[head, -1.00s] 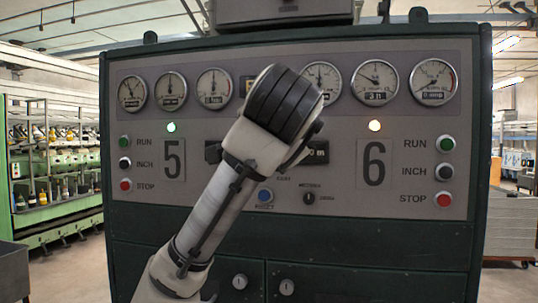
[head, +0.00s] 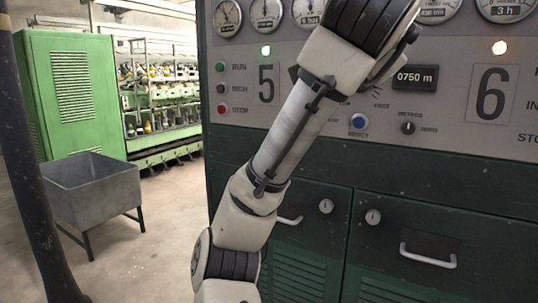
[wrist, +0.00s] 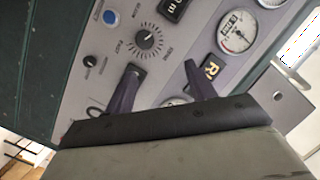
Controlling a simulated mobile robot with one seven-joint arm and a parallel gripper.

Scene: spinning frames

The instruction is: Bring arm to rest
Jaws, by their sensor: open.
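My arm (head: 290,140) rises from the bottom of the head view, leaning up and right in front of a control panel. Its upper joint reaches the top edge there, and my gripper does not show in that view. In the wrist view my gripper (wrist: 161,68) has two dark fingers spread apart with nothing between them. The grey control panel (head: 450,120) lies behind the fingers, with a round speed knob (wrist: 148,39) and a blue button (wrist: 110,17). I cannot tell how far the fingertips are from the panel.
A grey bin on legs (head: 95,185) stands on the floor at left. A dark post (head: 35,160) crosses the left edge. A green machine (head: 75,90) stands behind. The dark green cabinet below the panel has handles (head: 428,256). Open floor lies at left.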

